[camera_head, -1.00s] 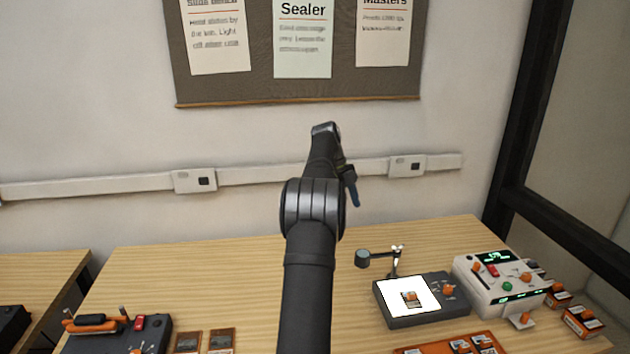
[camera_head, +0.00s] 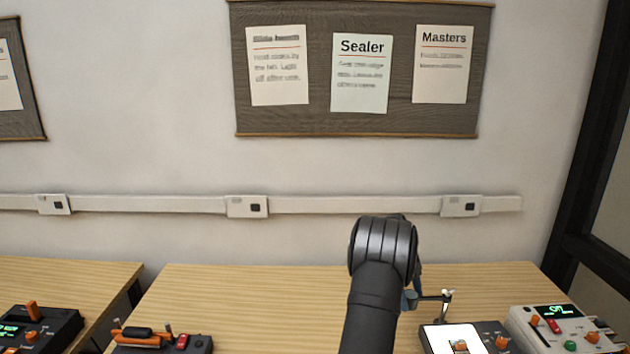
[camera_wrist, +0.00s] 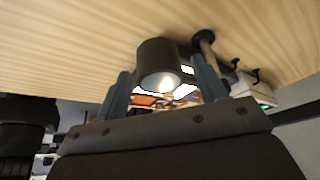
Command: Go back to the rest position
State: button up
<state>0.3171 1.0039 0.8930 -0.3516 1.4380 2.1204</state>
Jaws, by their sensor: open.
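My gripper (camera_wrist: 161,66) is open in the wrist view, with one blue-grey finger on each side. A dark cylinder with a bright end (camera_wrist: 157,62) shows between the fingers. I cannot tell how far beyond them it is; nothing is clearly gripped. In the head view my arm is bent, and its upper joint hides most of my gripper. A small swing arm on a post (camera_head: 446,298) stands just right of my arm, and its left end is partly hidden.
A lit light box (camera_head: 455,338) with a small slide on it and a white console (camera_head: 560,325) stand at right. A dark device with an orange handle (camera_head: 160,340) is at left, another (camera_head: 38,325) farther left. The middle of the wooden table (camera_head: 260,300) is clear.

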jog(key=shift+s+d+f, duration=0.1)
jog(key=shift+f, duration=0.2)
jog(key=v, duration=1.7)
jog(key=x, duration=1.6)
jog(key=shift+s+f, duration=0.1)
jog(key=shift+f, duration=0.1)
jog(key=shift+s+d+f, duration=0.15)
jog(key=shift+s+f, duration=0.05)
jog(key=shift+f, duration=0.1)
jog(key=shift+s+n, duration=0.4)
jog(key=shift+n, duration=0.2)
